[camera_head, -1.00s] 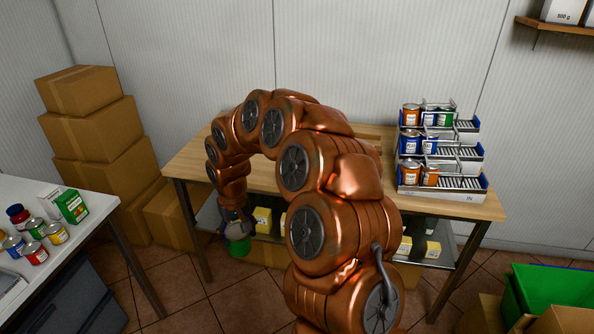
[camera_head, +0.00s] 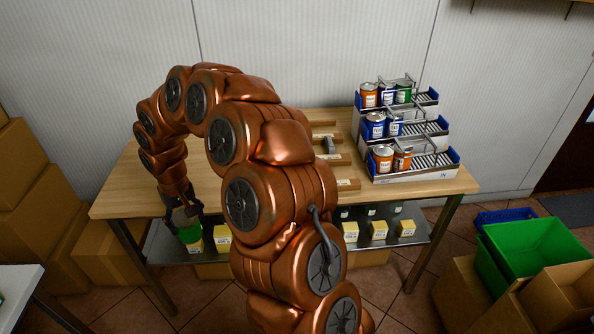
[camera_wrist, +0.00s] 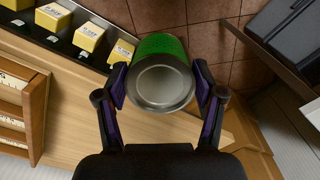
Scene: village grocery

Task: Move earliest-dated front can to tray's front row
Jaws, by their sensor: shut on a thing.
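My gripper (camera_head: 184,212) is shut on a green can (camera_head: 189,234), held in front of the wooden table, near its left front edge. In the wrist view, the two fingers (camera_wrist: 161,84) press on both sides of the green can (camera_wrist: 163,44), and its bare metal end faces the camera. Its label and date cannot be read. A three-tier stepped rack (camera_head: 418,172) stands on the table's right part. Orange, blue and green cans stand in its left lanes; an orange can (camera_head: 382,158) is on the lowest tier. Rightmost lanes show bare rollers.
The wooden table (camera_head: 270,199) has wooden dividers (camera_head: 343,184) left of the rack. Yellow boxes (camera_head: 350,231) sit on the shelf below. Cardboard boxes (camera_head: 20,165) are stacked at left. A green crate (camera_head: 530,250) stands at right. A white table's corner (camera_head: 18,283) shows lower left.

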